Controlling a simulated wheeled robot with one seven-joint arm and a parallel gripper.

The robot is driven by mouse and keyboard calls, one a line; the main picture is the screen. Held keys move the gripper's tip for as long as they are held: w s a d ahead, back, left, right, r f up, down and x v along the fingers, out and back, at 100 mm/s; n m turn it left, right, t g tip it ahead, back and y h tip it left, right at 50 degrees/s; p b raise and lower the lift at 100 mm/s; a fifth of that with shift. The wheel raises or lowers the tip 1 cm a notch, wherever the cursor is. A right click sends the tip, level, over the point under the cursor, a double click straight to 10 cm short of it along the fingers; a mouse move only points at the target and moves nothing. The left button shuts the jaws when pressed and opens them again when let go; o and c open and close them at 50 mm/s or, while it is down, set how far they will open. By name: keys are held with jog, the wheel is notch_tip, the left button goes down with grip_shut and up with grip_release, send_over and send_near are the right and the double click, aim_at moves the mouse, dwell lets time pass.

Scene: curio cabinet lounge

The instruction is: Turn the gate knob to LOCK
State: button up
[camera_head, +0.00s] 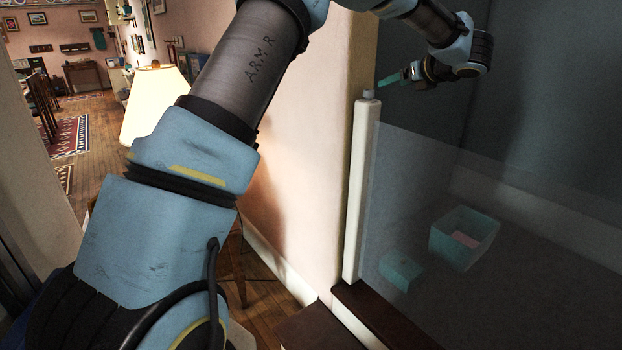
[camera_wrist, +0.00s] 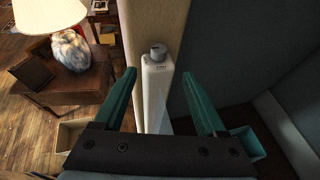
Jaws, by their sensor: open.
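The gate knob (camera_head: 368,94) is a small grey cap on top of the white gate post (camera_head: 362,190). In the wrist view the knob (camera_wrist: 158,51) sits at the top of the post (camera_wrist: 157,95), with small markings below it too small to read. My gripper (camera_head: 384,84) is near the knob, slightly above it and to its right in the head view. In the wrist view my gripper (camera_wrist: 158,85) has its teal fingers wide apart, with the post and knob showing between and beyond them. The fingers hold nothing. Whether a finger touches the knob is not clear.
A clear panel (camera_head: 440,190) extends right from the post. Beyond it are a teal open box (camera_head: 464,238) and a smaller teal box (camera_head: 401,270). A wall stands directly beside the post. A lamp (camera_wrist: 70,45) stands on a wooden table (camera_wrist: 70,95) at left.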

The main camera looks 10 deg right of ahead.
jog(key=d+r+m+t+h+b, duration=0.2)
jog(key=d+r+m+h+b, duration=0.15)
jog(key=d+m+h, duration=0.9)
jog(key=s+a+f+m+g+b, duration=0.2)
jog(key=f+m+g, duration=0.15)
jog(key=m, duration=0.45)
jog(key=s+a+f+m+g+b, duration=0.3)
jog(key=f+m, duration=0.2)
jog(key=m, duration=0.3)
jog(key=s+a+f+m+g+y+b, duration=0.25)
jog(key=a+f+m+y, duration=0.25)
jog(key=a+f+m, duration=0.45)
jog(key=a+f+m+y+b, duration=0.2)
jog(key=a+y, duration=0.4)
jog(key=a, duration=1.6)
jog(key=shift+s+f+m+g+b, duration=0.35)
jog(key=shift+f+b, duration=0.45)
jog(key=shift+f, duration=0.4)
